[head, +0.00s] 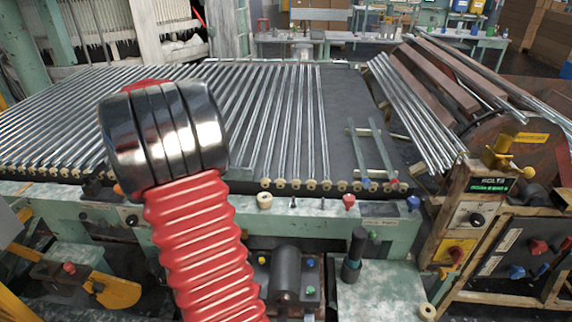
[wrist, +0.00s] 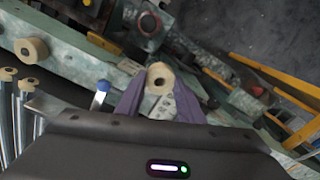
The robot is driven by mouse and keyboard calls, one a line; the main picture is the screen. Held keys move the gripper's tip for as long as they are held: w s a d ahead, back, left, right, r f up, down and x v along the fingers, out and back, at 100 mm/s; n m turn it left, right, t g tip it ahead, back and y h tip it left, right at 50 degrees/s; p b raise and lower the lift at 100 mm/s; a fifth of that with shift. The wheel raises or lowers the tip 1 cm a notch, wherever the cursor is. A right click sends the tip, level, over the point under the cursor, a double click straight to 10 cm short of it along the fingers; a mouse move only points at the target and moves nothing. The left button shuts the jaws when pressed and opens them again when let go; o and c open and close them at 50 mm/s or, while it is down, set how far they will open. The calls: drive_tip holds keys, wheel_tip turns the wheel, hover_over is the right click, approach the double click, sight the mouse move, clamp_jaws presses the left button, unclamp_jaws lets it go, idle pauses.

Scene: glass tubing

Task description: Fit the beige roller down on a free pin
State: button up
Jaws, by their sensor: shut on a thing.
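My gripper (wrist: 158,92) shows in the wrist view, with its two purple fingers shut on a beige roller (wrist: 159,76). A small dark pin (head: 292,203) stands on the green rail, right of another beige roller (head: 264,200). Whether that pin is bare is hard to tell at this size. No bare pin is clear below the held roller in the wrist view.
Long glass tubes (head: 284,120) lie on the bed behind the rail, with several beige rollers along their near ends. A red knob (head: 349,201) and a dark blue knob (head: 413,203) stand on the rail. A blue-capped part (wrist: 103,86) is left of my fingers in the wrist view.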

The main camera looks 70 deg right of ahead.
drive_tip(key=s+d+r+m, duration=0.2)
drive_tip(key=s+d, duration=0.3)
drive_tip(key=s, duration=0.5)
drive_tip(key=s+d+r+m, duration=0.2)
drive_tip(key=s+d+m, duration=0.2)
drive_tip(key=s, duration=0.6)
drive_tip(key=s+d+r+m, duration=0.2)
drive_tip(key=s+d, duration=0.4)
drive_tip(key=s, duration=0.3)
drive_tip(key=shift+s+d+r+m, duration=0.15)
drive_tip(key=shift+s+d+m, duration=0.25)
drive_tip(key=shift+a, duration=0.1)
hover_over(293, 197)
drive_tip(key=shift+f, duration=2.9)
drive_tip(key=shift+f, duration=2.25)
drive_tip(key=o, duration=1.1)
drive_tip(key=shift+o, duration=0.2)
